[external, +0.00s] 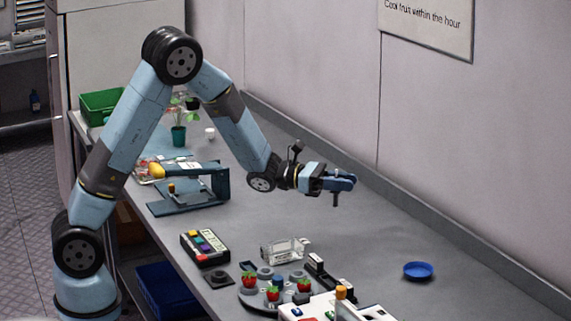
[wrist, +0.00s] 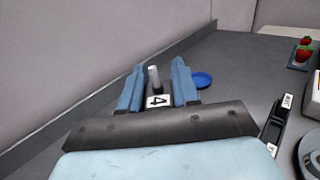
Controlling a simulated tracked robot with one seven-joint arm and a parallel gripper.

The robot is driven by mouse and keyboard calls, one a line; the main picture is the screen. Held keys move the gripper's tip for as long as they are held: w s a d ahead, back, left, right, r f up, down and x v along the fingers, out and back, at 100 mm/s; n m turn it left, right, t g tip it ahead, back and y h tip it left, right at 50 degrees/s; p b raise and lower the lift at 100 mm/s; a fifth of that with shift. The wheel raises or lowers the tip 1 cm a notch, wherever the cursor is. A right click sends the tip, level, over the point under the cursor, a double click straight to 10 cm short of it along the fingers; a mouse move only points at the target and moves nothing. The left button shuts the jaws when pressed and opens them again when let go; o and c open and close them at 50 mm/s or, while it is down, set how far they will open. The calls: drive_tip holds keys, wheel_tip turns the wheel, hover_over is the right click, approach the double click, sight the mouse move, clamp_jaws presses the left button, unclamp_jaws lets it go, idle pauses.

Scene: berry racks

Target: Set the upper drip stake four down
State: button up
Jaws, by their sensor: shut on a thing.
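My gripper (external: 343,181) is held out over the bench, well above its surface. In the wrist view its two blue fingers (wrist: 158,90) are closed on the drip stake (wrist: 154,77), which carries a white label reading 4 (wrist: 158,101). In the external view a dark part of the stake (external: 335,200) hangs below the fingers, apart from the bench. The fingers hide part of it.
A blue dish (external: 418,271) lies on the bench to the right. A round grey tray (external: 252,299) with strawberries and a black labelled holder (external: 322,272) stand in front. A clear rack (external: 283,251), a button box (external: 205,246) and a teal stand (external: 190,205) are nearby. A wall bounds the right.

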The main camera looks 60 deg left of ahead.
drive_tip(key=shift+w+d+f, duration=0.2)
drive_tip(key=shift+w+f, duration=1.6)
drive_tip(key=shift+f, duration=0.15)
drive_tip(key=shift+w+d+f, duration=0.25)
drive_tip(key=shift+w+f, duration=1.55)
drive_tip(key=shift+f, duration=0.1)
drive_tip(key=shift+w+d+f, duration=0.2)
drive_tip(key=shift+w+f, duration=1.6)
drive_tip(key=shift+f, duration=0.15)
drive_tip(key=o, duration=1)
